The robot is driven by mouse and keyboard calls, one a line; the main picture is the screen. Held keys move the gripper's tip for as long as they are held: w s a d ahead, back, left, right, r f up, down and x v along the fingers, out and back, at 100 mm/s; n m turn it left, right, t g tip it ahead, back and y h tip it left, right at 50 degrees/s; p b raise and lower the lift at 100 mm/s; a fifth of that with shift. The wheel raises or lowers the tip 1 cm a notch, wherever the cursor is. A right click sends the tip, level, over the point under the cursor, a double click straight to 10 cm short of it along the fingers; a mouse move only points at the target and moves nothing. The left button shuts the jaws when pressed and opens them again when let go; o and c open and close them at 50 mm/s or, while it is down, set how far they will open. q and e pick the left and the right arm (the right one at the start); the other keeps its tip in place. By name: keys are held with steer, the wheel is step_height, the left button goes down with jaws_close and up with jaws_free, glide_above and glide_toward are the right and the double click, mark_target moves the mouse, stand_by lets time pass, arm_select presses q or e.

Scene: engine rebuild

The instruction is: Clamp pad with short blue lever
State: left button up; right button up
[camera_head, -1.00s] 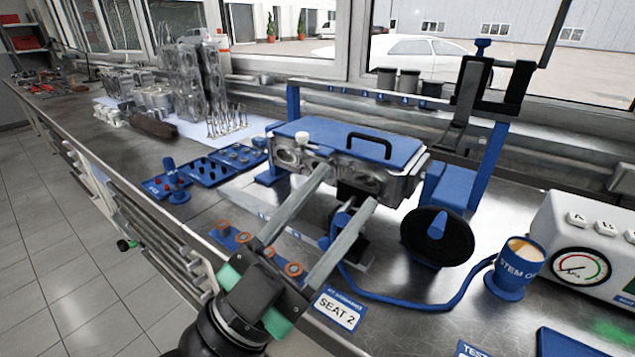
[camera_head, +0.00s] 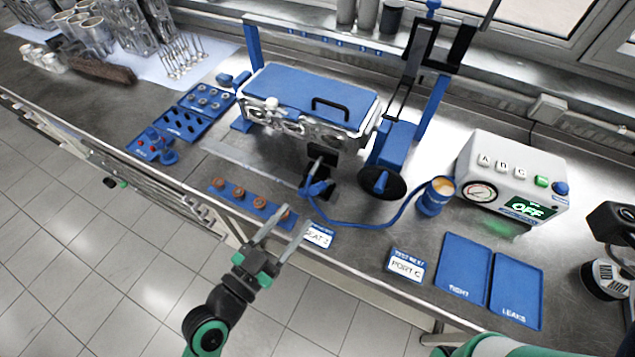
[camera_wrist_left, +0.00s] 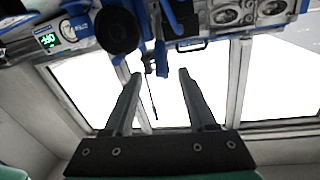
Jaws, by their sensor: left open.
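A short blue lever (camera_head: 318,188) sits on a black clamp bracket (camera_head: 322,160) at the front of the cylinder head under its blue cover (camera_head: 308,92). A round black pad (camera_head: 397,190) with a blue handle stands to its right; it also shows in the left wrist view (camera_wrist_left: 117,32). My left gripper (camera_head: 291,219) is open and empty, apart from the lever, toward the bench's front edge.
A blue strip with orange rings (camera_head: 238,192) lies left of the fingers. A blue hose (camera_head: 375,223) runs to a blue cup (camera_head: 434,197). A tester box (camera_head: 508,180) reads OFF. Two blue trays (camera_head: 464,268) lie at right. Blue part trays (camera_head: 183,122) lie at left.

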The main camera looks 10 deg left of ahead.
mark_target(319, 188)
arm_select(q)
steer(key=x, duration=1)
steer(key=shift+r, duration=0.1)
jaws_close()
steer(key=shift+a, duration=0.1)
stand_by(0.8)
